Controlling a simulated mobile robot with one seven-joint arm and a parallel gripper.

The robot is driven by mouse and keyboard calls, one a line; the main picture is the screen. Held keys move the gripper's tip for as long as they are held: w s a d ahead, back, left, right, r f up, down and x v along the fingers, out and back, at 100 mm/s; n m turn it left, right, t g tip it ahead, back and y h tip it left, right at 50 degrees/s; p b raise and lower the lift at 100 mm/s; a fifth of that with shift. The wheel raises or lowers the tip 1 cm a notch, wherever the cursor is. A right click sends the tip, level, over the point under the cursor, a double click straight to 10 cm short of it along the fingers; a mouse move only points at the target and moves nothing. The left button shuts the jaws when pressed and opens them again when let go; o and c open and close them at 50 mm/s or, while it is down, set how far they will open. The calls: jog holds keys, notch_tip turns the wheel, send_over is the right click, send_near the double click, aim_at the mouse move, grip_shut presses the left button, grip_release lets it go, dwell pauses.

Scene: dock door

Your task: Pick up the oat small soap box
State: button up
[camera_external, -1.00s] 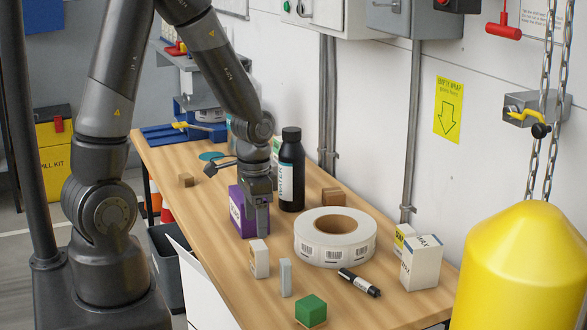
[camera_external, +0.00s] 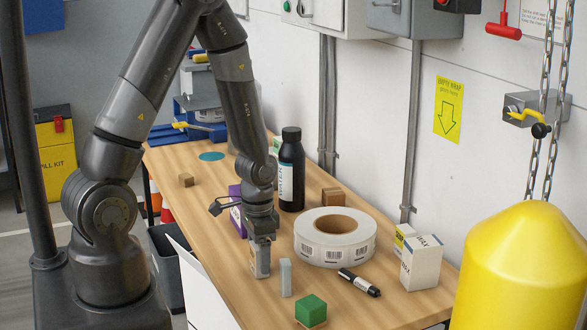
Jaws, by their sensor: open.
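The box appears to stand on the bench top.
A grey slim block (camera_external: 285,278) stands just right of the gripper. A purple box (camera_external: 236,212) and a dark bottle (camera_external: 291,170) stand behind. A label roll (camera_external: 335,237), black marker (camera_external: 359,282), green cube (camera_external: 311,311) and white carton (camera_external: 421,262) lie right.

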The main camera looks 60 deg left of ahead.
jog(key=shift+f, duration=0.85)
jog(key=shift+c, duration=0.3)
jog(key=c, duration=1)
